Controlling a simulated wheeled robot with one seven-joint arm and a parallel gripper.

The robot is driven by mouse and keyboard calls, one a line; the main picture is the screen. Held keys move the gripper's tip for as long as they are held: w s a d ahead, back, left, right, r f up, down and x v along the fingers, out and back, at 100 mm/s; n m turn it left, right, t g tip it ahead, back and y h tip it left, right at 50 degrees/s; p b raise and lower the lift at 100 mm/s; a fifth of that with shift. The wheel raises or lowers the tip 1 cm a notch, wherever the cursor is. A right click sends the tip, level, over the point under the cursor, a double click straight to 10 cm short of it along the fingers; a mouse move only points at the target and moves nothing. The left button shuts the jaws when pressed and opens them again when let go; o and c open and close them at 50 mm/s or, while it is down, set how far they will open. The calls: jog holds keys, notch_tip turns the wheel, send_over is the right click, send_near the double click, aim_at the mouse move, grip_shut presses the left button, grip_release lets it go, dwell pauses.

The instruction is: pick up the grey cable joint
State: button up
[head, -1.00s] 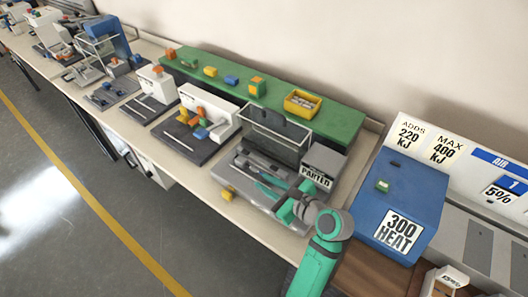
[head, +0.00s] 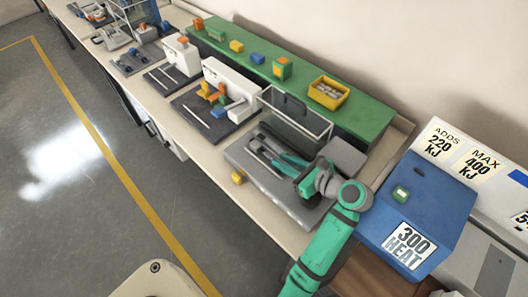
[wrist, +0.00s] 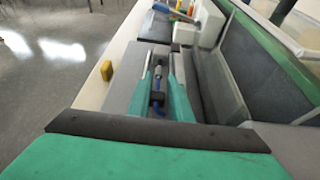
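A slim grey piece with blue ends, apparently the cable joint (wrist: 157,95), lies on the grey machine bed in the wrist view. My gripper (wrist: 162,68) is open, with its green, grey-tipped fingers on either side of the piece. I cannot tell whether either finger touches it. In the head view my gripper (head: 262,148) reaches low over the grey bed (head: 290,205) from the right. The joint is too small or hidden to make out there.
A clear guard (head: 297,118) stands behind the bed, close to my gripper. A blue heater box (head: 425,200) is to the right. A green shelf (head: 365,115) with a yellow bin (head: 328,93) runs behind.

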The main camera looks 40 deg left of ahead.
aim_at(268, 155)
jog(key=x, duration=0.6)
jog(key=shift+s+a+f, duration=0.1)
jog(key=shift+a, duration=0.25)
grip_shut()
